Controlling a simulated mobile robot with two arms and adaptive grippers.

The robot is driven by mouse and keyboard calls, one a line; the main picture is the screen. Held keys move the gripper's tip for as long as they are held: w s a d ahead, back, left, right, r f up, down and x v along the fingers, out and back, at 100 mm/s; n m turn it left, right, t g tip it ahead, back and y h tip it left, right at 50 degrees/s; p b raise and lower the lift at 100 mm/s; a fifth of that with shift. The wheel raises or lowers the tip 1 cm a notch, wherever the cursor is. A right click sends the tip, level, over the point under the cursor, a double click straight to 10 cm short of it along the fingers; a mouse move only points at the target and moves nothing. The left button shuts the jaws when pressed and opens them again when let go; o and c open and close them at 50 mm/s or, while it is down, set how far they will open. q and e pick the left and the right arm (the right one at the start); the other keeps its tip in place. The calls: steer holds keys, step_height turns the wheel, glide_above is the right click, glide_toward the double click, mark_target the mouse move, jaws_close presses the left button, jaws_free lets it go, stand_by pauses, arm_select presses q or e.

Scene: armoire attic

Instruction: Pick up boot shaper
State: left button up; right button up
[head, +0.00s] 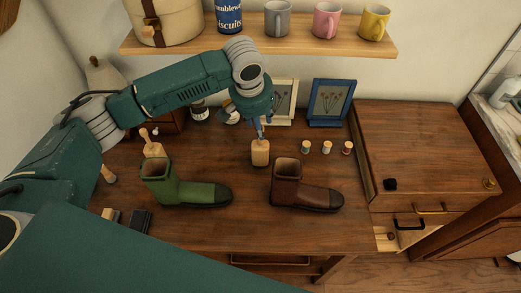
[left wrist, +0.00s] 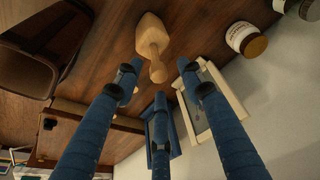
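A wooden boot shaper (head: 260,153) stands on the brown desk top (head: 240,228) behind the brown boot (head: 305,193). My left gripper (head: 261,129) is right above it, fingers pointing down. In the left wrist view the shaper's round knob (left wrist: 158,71) lies between the spread blue fingers (left wrist: 159,82); I see no finger closed on it. A second wooden shaper (head: 153,146) stands at the left behind the green boot (head: 185,189). My right gripper is not in view.
Two picture frames (head: 331,103) lean at the wall behind my left gripper. Three small bottles (head: 327,147) stand right of the shaper. A shelf (head: 250,46) with mugs hangs above. A brush (head: 141,222) lies front left; the desk front is clear.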

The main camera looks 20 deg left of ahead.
mark_target(260, 145)
arm_select(q)
steer(key=shift+x, duration=1)
steer(key=shift+f, duration=0.3)
steer(key=shift+c, duration=1.3)
jaws_close()
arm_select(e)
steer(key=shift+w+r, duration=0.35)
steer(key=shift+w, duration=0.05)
arm_select(q)
steer(key=shift+r, duration=0.15)
